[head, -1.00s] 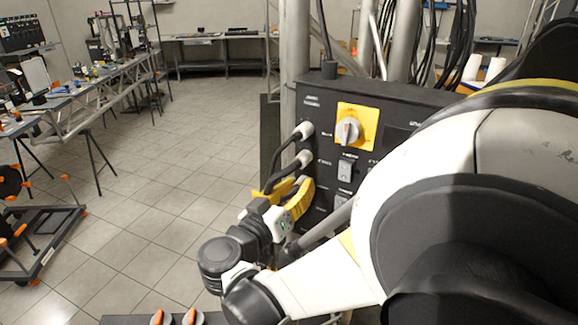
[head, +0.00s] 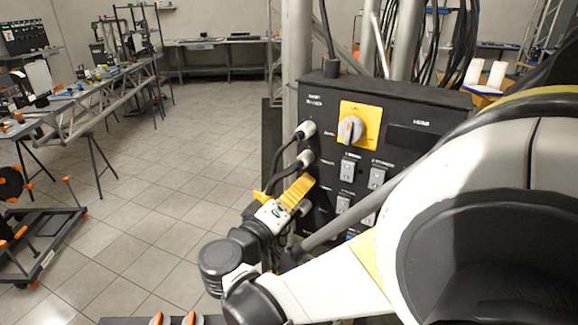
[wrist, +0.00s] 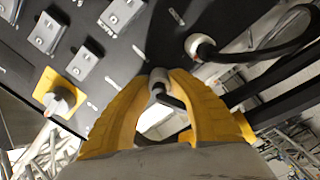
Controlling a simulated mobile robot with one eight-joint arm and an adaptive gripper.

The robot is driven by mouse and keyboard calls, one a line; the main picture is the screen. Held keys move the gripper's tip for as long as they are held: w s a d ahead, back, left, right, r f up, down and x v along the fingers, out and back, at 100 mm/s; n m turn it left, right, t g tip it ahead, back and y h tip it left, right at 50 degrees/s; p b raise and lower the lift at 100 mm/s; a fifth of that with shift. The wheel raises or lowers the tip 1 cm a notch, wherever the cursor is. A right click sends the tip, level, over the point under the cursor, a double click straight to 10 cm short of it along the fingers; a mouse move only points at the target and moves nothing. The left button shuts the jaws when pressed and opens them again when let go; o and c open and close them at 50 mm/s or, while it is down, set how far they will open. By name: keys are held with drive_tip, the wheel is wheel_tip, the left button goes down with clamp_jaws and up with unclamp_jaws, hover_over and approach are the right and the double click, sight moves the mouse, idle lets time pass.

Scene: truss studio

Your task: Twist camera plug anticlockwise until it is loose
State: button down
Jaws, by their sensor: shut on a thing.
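A dark, bent piece shows between the fingers. In the head view my gripper (head: 308,182) is at the panel's left side, and its fingers hide the held plug. The plug's label cannot be read, and I cannot tell how loose it is.
Two pale plugs with black cables, an upper (head: 306,129) and a lower (head: 305,158), sit above my gripper. Another plug (wrist: 203,47) is beside the fingers. A dial on a yellow plate (head: 360,122) and several switches (head: 347,171) are to the right. Open floor lies left.

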idle(0.3)
drive_tip(key=c, duration=1.2)
unclamp_jaws()
drive_tip(key=v, duration=0.7)
drive_tip(key=shift+s+a, duration=0.2)
drive_tip(key=shift+f, duration=0.1)
